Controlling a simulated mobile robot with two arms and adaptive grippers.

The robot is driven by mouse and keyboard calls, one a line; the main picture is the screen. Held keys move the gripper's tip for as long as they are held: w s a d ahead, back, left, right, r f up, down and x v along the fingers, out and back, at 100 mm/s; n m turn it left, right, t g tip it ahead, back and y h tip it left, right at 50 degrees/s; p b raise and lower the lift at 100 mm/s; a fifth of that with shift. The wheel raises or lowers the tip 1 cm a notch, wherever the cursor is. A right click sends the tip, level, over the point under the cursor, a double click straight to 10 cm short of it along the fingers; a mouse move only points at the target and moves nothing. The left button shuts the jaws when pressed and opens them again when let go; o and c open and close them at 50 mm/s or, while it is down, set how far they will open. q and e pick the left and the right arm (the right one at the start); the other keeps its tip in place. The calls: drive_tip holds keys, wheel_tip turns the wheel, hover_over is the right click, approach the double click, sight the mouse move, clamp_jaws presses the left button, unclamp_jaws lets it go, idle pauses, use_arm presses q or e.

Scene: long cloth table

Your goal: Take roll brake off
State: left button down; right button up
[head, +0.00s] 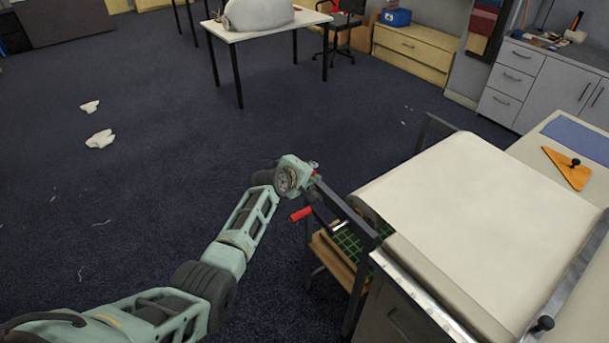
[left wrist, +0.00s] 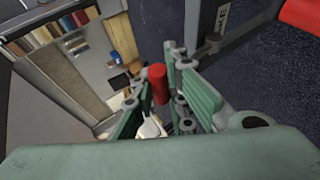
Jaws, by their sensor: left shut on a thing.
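My left gripper (head: 310,172) is at the left end of the cloth table, by the dark metal frame (head: 345,212) that stands beside the cloth. In the left wrist view, its fingers are shut on a red grip (left wrist: 157,86), which I take to be the brake handle. The gripper mostly hides that grip in the head view. A second red handle (head: 300,214) sticks out from the frame just below the gripper; a red handle also shows at the top right of the left wrist view (left wrist: 301,16). My right gripper is not in view.
Pale cloth (head: 470,190) covers the long table and curves down at its left end. A green gridded mat (head: 347,243) lies on a shelf below. An orange triangle (head: 569,167) with a black knob lies at the right. The dark floor (head: 130,190) at left is mostly clear.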

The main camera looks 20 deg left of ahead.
use_arm(q)
drive_tip(key=shift+w+d+r, duration=0.25)
drive_tip(key=shift+w+d, duration=0.15)
drive_tip(key=shift+w, duration=0.25)
drive_tip(key=c, duration=2)
unclamp_jaws()
drive_tip(key=shift+f, duration=0.1)
drive_tip(key=shift+s, duration=0.15)
drive_tip(key=shift+v, duration=5.9)
